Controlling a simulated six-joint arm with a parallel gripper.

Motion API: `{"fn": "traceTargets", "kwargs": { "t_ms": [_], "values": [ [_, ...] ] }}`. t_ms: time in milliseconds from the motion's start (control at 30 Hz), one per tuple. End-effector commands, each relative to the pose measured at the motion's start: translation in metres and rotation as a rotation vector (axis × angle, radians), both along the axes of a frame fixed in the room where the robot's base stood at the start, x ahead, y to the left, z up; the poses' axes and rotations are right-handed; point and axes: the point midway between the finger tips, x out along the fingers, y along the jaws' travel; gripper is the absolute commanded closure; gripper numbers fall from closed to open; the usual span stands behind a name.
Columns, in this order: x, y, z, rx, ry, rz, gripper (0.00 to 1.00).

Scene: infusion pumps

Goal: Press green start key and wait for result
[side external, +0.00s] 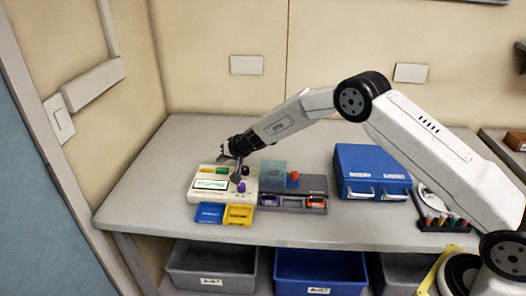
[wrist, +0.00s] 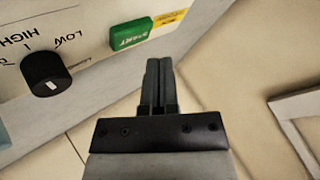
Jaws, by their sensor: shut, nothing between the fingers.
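A cream pump unit (side external: 222,198) stands on the bench in the side view, with a lit screen (side external: 209,184) whose small text seems to read "TESTING". In the wrist view, the green START key (wrist: 131,33) is on a cream panel, with a black knob (wrist: 45,72) marked LOW and HIGH to its left. My gripper (wrist: 159,62) is shut and empty, its fingertips just right of and below the key in the picture. I see no clear contact with the key. In the side view my gripper (side external: 235,180) is over the cream unit and hides part of it.
A blue tray (side external: 209,213) and a yellow tray (side external: 238,215) sit at the front of the unit. A blue case (side external: 370,165) stands farther right. The bench's left part is clear.

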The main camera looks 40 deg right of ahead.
Motion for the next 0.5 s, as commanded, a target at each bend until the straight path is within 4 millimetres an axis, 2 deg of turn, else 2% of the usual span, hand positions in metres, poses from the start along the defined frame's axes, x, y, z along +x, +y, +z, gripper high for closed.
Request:
{"fn": "traceTargets", "kwargs": {
  "t_ms": [500],
  "values": [
    [0.0,0.0,0.036,0.001,0.0,0.001,1.0]
  ]
}}
